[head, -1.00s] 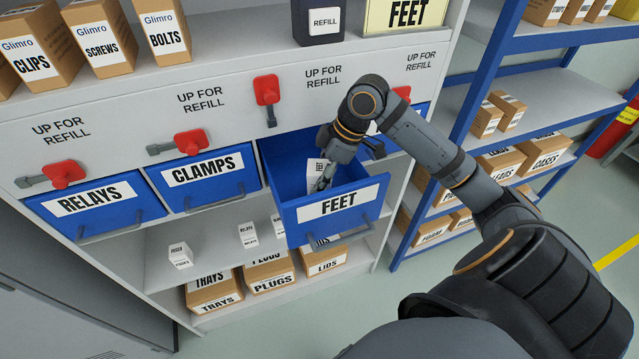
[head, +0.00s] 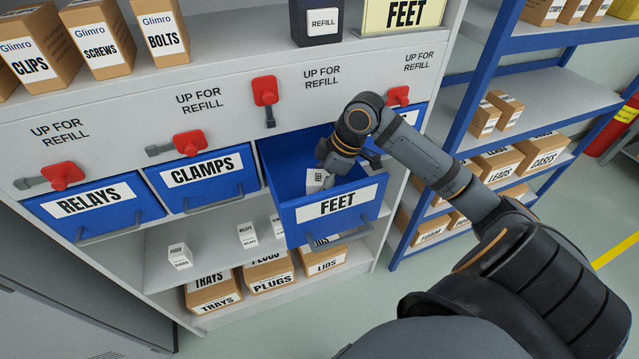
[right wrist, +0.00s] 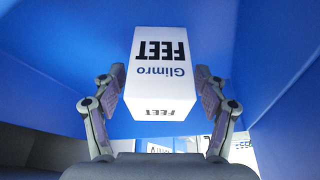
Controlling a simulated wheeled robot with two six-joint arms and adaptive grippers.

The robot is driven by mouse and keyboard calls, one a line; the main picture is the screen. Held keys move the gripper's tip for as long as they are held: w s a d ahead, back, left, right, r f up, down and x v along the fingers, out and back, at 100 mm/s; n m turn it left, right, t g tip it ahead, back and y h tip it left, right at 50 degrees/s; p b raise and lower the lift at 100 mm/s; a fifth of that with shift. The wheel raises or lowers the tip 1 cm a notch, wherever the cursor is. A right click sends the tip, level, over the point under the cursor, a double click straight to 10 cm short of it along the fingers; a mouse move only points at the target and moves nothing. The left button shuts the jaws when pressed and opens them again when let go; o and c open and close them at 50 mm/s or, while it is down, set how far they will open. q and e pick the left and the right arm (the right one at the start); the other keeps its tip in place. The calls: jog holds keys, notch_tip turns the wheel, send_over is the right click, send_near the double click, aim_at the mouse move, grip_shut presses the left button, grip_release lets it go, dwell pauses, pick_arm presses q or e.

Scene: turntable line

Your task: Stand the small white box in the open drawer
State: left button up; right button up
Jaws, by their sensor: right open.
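The small white box (right wrist: 158,72), labelled Glimro FEET, is inside the open blue FEET drawer (head: 338,207). In the head view the box (head: 315,178) shows only in part, behind the drawer front and beside my fingers. My right gripper (right wrist: 157,98) reaches down into the drawer and is open, with one finger on each side of the box. The right wrist view shows the box's lettering upside down. I cannot tell whether the fingers touch it or whether it stands fully on the drawer floor. My left gripper is out of view.
The RELAYS drawer (head: 96,203) and CLAMPS drawer (head: 203,178) are shut to the left. Red latches (head: 265,91) sit above the drawers. Small white boxes (head: 179,256) stand on the shelf below. A blue rack (head: 470,100) stands to the right.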

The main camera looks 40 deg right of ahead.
jog(key=shift+d+r, duration=0.2)
jog(key=shift+r, duration=0.35)
jog(key=v, duration=0.5)
jog(key=shift+s+d+f, duration=0.1)
jog(key=b+v, duration=0.5)
jog(key=v, duration=0.1)
jog(key=shift+r, duration=0.2)
